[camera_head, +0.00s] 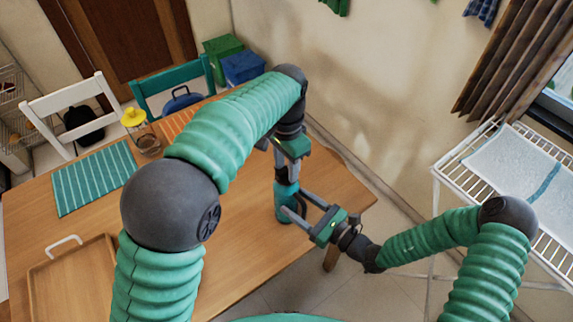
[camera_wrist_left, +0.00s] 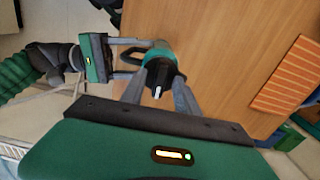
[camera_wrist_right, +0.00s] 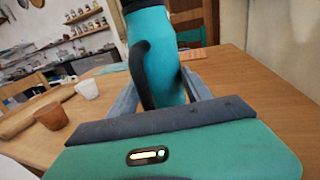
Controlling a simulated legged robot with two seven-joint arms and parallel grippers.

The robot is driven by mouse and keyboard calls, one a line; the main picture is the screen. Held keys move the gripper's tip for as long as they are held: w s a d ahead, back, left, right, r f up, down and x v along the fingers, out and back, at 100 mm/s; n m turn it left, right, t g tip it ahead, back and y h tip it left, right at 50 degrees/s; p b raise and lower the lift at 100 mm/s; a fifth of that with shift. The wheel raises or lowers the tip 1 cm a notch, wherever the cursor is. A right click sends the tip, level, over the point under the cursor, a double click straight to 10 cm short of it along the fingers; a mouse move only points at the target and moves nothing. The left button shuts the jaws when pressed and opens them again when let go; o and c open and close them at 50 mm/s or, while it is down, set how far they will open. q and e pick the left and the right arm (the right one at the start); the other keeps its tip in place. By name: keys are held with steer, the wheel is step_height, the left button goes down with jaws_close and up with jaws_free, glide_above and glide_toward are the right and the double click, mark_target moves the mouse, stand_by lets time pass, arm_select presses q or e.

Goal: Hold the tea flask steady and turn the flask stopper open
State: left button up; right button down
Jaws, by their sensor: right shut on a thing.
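The teal tea flask (camera_head: 285,206) stands upright on the wooden table near its right edge. It also shows in the right wrist view (camera_wrist_right: 153,62), with a dark side handle. My right gripper (camera_head: 297,207) is shut on the flask body from the right, one finger on each side. The dark flask stopper (camera_wrist_left: 158,76) is on top of the flask, under my left gripper (camera_wrist_left: 160,82). That gripper points down from above, its fingers apart on both sides of the stopper. Contact with the stopper cannot be made out. In the head view my left gripper (camera_head: 288,168) partly hides the stopper.
A wooden tray (camera_head: 75,280) is at the front left. A teal striped mat (camera_head: 95,180) and a yellow-lidded jar (camera_head: 145,140) are farther back. A terracotta cup (camera_wrist_right: 51,116) and a white cup (camera_wrist_right: 87,89) stand on the table. A white rack (camera_head: 480,150) stands right.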

arm_select(q)
jaws_close()
stand_by(0.5)
steer(key=n, duration=0.4)
steer(key=shift+n, duration=0.3)
steer(key=n, duration=0.4)
steer(key=shift+n, duration=0.3)
steer(key=n, duration=0.4)
steer(key=shift+d, duration=0.1)
steer(key=shift+n, duration=2.4)
steer(key=shift+d, duration=0.1)
